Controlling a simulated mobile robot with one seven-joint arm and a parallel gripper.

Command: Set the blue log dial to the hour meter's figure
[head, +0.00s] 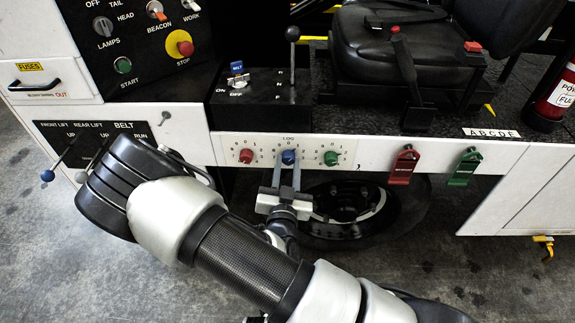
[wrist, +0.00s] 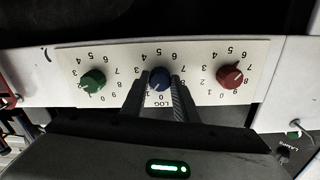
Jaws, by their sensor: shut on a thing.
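The blue log dial (head: 289,157) is the middle one of three dials on a white plate marked LOG (head: 260,143). My gripper (head: 288,168) reaches up from below, with one finger on each side of the blue dial, and is shut on it. In the wrist view, where the plate appears turned over, the blue dial (wrist: 159,77) sits between the fingertips (wrist: 159,86). Numbers ring it, partly hidden by the fingers, and I cannot tell which one it points to. I do not see an hour meter in either view.
A red dial (head: 246,156) and a green dial (head: 331,158) flank the blue one closely. Red (head: 403,165) and green (head: 464,167) handles hang to the right. A black wheel (head: 345,208) is behind and below my gripper. Lift levers (head: 48,175) stand at left.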

